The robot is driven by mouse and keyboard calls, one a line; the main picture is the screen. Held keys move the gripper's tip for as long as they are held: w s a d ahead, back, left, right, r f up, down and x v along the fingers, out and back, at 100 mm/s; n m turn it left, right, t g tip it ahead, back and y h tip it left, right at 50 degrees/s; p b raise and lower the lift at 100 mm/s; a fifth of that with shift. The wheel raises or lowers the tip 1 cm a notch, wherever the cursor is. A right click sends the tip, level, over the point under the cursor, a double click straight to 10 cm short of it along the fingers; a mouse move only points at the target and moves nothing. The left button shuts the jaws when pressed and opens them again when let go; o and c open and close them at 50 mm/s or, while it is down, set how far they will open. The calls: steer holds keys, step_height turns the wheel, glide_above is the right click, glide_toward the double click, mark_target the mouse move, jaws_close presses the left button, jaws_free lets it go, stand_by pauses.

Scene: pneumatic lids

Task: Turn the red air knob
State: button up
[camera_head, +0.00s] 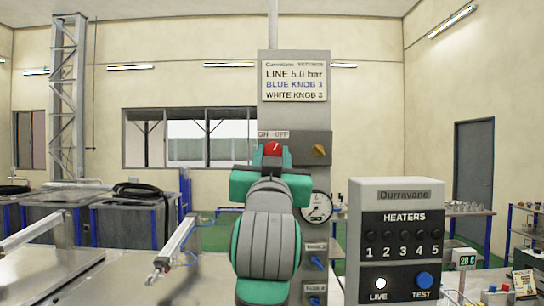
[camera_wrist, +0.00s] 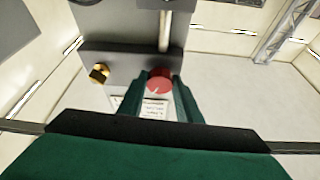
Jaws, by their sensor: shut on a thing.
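The red air knob (camera_head: 273,148) sits on the grey control panel, beside the ON/OFF label (camera_head: 273,134). In the wrist view the red knob (camera_wrist: 159,79) is round, with a pale pointer mark, and lies between the tips of my two green fingers. My gripper (camera_wrist: 157,88) is shut on it. In the head view my green and grey arm hides most of my gripper (camera_head: 272,158) and the panel behind it. The knob's pointer is small; its exact setting is hard to read.
A yellow knob (camera_head: 319,150) sits right of the red one on the panel. A pressure gauge (camera_head: 318,207) and blue knobs (camera_head: 316,262) are lower down. A heater box (camera_head: 401,240) stands at front right. A sign (camera_head: 295,81) hangs above. A metal cylinder (camera_head: 175,248) is at left.

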steer(key=n+y, duration=0.1)
steer(key=n, duration=0.1)
steer(key=n+y, duration=0.2)
steer(key=n, duration=0.1)
steer(key=shift+d+n, duration=0.3)
steer(key=n+y, duration=0.1)
steer(key=n, duration=0.2)
steer(key=n+g+y, duration=0.1)
steer(key=n+y, duration=0.1)
steer(key=n, duration=0.1)
steer(key=shift+d, duration=0.15)
steer(key=n+g+y, duration=0.1)
steer(key=n+g, duration=0.1)
steer(key=n, duration=0.3)
steer(key=shift+r+n, duration=0.15)
steer(key=shift+n, duration=0.15)
steer(key=shift+n+g+y, duration=0.4)
steer(key=shift+n+g, duration=0.2)
steer(key=shift+n, duration=0.9)
steer(key=o, duration=1)
steer(key=shift+o, duration=0.2)
steer(key=shift+r, duration=0.1)
